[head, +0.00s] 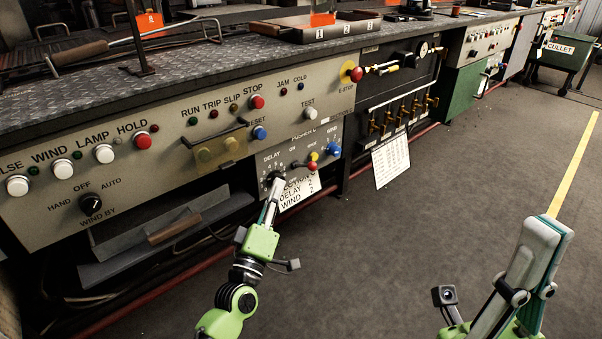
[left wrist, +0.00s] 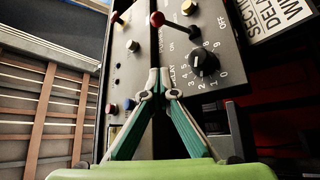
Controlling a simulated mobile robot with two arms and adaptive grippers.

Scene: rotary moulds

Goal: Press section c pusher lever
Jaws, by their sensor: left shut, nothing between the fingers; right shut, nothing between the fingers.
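The pusher C panel (head: 290,163) is the right part of the long grey control front, with a delay dial, a red-balled lever (head: 312,166) and coloured knobs. In the left wrist view, the red ball of the lever (left wrist: 157,19) stands just beyond my fingertips, its stem running right to the panel. My left gripper (head: 277,182) is shut and empty in front of the delay dial. In the left wrist view the left gripper's tips (left wrist: 158,71) point towards the red ball, apparently with a gap. My right gripper (head: 550,225) is shut, over the floor at the right.
The delay dial (left wrist: 203,62) is close beside my left fingertips. A yellow knob (left wrist: 188,7) is next to the lever. A hanging label card (head: 299,190) is below the panel. A white sheet (head: 391,161) hangs farther right. The floor (head: 400,260) is clear.

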